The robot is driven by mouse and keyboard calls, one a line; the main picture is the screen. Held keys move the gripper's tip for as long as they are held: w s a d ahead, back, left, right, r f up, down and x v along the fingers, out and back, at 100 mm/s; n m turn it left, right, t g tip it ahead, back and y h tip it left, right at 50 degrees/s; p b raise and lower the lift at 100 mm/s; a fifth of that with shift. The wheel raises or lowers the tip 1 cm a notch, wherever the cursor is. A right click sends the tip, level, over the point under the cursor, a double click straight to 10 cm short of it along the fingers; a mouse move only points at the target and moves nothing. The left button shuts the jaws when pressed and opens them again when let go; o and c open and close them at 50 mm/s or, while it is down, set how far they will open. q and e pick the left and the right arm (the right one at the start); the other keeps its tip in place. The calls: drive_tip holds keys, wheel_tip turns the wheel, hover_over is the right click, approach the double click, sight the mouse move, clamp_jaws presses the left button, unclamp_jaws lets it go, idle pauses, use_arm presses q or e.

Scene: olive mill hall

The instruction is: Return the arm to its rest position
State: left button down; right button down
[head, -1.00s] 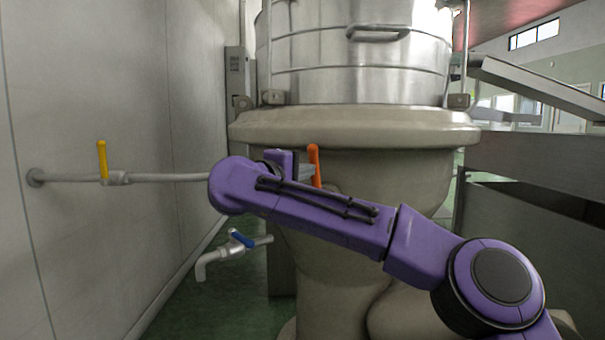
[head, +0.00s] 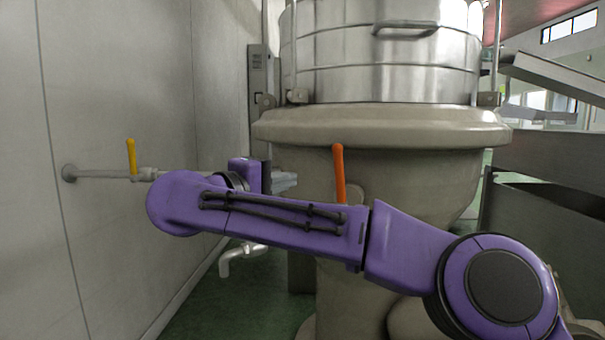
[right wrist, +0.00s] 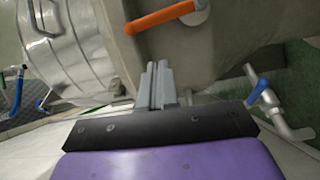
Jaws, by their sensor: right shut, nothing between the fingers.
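My right arm (head: 290,222) is purple and stretches across the head view from the lower right to the left. My right gripper (head: 290,183) points right, beyond the wrist, partly hidden by my arm. In the right wrist view its grey fingers (right wrist: 158,72) are together with nothing between them. An orange lever (head: 339,175) stands upright just right of the fingers in the head view. It also shows beyond the fingertips in the right wrist view (right wrist: 160,17), with a visible gap. My left gripper is not in view.
A yellow-handled valve (head: 131,157) sits on a wall pipe at left. A tap (head: 240,258) is partly behind my arm; its blue handle (right wrist: 257,92) shows in the right wrist view. A large steel vessel (head: 385,60) stands behind. Green floor (head: 235,310) shows below.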

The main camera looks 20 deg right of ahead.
drive_tip(key=shift+v, duration=0.95)
